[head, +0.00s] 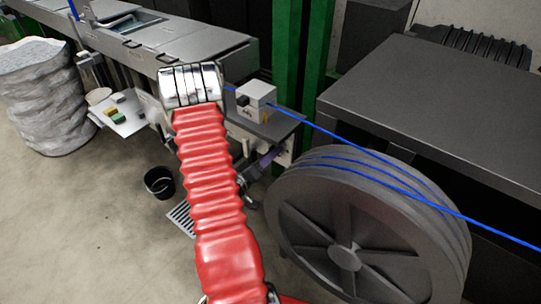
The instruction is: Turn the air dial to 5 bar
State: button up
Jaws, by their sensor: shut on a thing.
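My red ribbed arm (208,180) rises from the bottom centre of the head view to a silver ringed joint (192,85). My gripper cannot be made out; the arm may be hiding it. The air dial cannot be picked out with certainty, and no pressure reading is legible. Small dark and purplish fittings (264,160) show just right of the arm, under the machine's edge. They are too small and partly covered to tell what they are.
A large grey reel (345,256) stands at the right, with blue cable (375,166) crossing above it. A small white box (256,93) sits on a ledge. A black bucket (159,182) and floor grate (181,216) lie left of my arm. Open floor is at the lower left.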

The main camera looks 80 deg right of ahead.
jog(key=shift+f+m, duration=0.2)
jog(key=shift+m, duration=0.3)
jog(key=o, duration=1)
jog(key=shift+r, duration=0.1)
jog(key=shift+v, duration=6.95)
jog(key=shift+w, duration=0.1)
